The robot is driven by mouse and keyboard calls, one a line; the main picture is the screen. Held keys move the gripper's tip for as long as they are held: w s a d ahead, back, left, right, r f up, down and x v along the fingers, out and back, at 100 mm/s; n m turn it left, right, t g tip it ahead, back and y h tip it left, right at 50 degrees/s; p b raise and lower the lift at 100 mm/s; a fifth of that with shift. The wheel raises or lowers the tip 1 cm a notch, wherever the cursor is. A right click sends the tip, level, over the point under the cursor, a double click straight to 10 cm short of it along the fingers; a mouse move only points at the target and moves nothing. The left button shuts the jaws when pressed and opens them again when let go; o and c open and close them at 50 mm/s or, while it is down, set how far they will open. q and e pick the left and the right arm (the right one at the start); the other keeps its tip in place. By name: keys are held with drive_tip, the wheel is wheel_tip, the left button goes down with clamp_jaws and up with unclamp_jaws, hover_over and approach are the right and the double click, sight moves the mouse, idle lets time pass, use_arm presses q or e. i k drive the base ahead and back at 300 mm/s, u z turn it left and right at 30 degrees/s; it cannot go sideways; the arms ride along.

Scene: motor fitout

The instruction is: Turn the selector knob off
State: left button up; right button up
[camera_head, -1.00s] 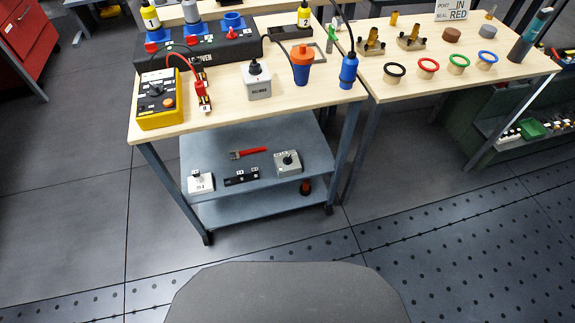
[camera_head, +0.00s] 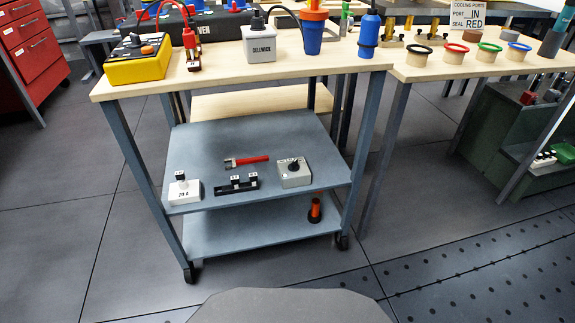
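Two boxes with black knobs are in the head view. A grey box (camera_head: 294,178) stands at the right of the cart's upper shelf and has a round black knob (camera_head: 294,164) on top. Neither of my grippers is in view.
On the cart's grey shelf (camera_head: 240,140) are a red-handled tool (camera_head: 248,160), a black rail piece (camera_head: 237,185) and a white box (camera_head: 185,191). Open floor lies in front.

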sight(293, 167)
drive_tip(key=u, duration=0.6)
drive_tip(key=k, duration=0.25)
drive_tip(key=z, duration=1.5)
drive_tip(key=i, duration=1.05)
drive_tip(key=u, duration=0.15)
